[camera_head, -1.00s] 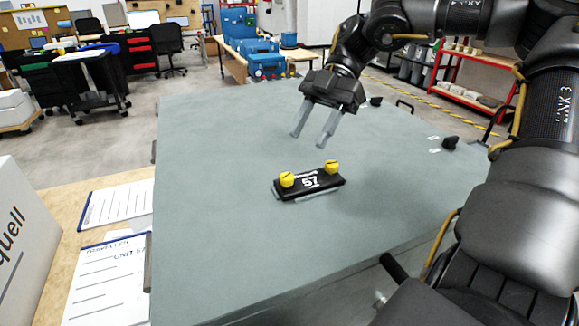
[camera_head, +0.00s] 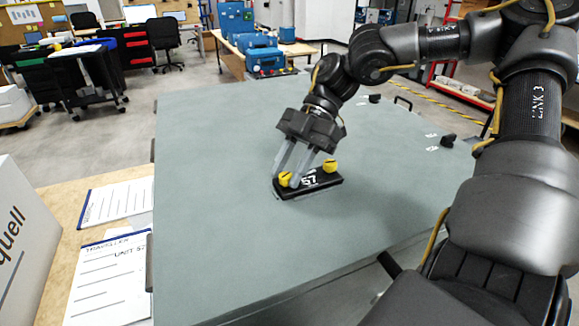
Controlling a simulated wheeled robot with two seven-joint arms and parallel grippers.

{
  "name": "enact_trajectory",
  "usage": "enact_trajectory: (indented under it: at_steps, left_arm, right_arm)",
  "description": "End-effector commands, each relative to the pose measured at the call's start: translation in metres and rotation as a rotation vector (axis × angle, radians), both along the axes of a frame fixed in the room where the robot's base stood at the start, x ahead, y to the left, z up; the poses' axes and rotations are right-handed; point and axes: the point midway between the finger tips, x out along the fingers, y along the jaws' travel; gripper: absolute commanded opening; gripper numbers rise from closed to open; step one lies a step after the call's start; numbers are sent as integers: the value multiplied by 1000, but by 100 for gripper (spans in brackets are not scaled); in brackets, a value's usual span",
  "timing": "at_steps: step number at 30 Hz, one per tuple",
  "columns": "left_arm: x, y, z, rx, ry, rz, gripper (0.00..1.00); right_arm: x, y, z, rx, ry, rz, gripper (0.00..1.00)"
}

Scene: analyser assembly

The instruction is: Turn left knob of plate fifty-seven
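The black plate (camera_head: 322,184) marked 57 lies on the grey-green panel (camera_head: 220,240). It carries two yellow knobs, the left knob (camera_head: 285,178) and the right knob (camera_head: 330,165). My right gripper (camera_head: 287,176) points down at the plate's left end, its two grey fingers apart. The fingers are at the left knob and partly overlap it in the picture. I cannot tell whether they touch it. My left gripper is not in view.
Black knobs (camera_head: 448,140) and a handle stand near the panel's far right edge. Paper sheets (camera_head: 110,278) and a white box (camera_head: 25,245) are at the left. The rest of the panel around the plate is clear.

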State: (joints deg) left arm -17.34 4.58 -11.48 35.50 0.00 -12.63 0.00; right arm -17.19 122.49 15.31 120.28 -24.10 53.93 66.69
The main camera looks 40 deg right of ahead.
Motion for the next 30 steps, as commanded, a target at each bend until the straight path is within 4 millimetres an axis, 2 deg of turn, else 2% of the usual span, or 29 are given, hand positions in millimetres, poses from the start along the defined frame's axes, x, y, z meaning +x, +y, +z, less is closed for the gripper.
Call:
enact_trajectory:
  at_steps: [1,6,7,17,30]
  left_arm:
    - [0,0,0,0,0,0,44]
    - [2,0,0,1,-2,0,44]
    - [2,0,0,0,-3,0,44]
    - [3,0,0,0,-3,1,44]
    - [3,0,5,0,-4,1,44]
  right_arm:
    - [0,0,0,0,0,0,24]
    - [0,0,0,0,0,0,2]
    - [0,0,0,0,0,0,0]
    - [-1,0,0,1,-3,-68,0]
    - [-5,0,2,3,-3,-374,0]
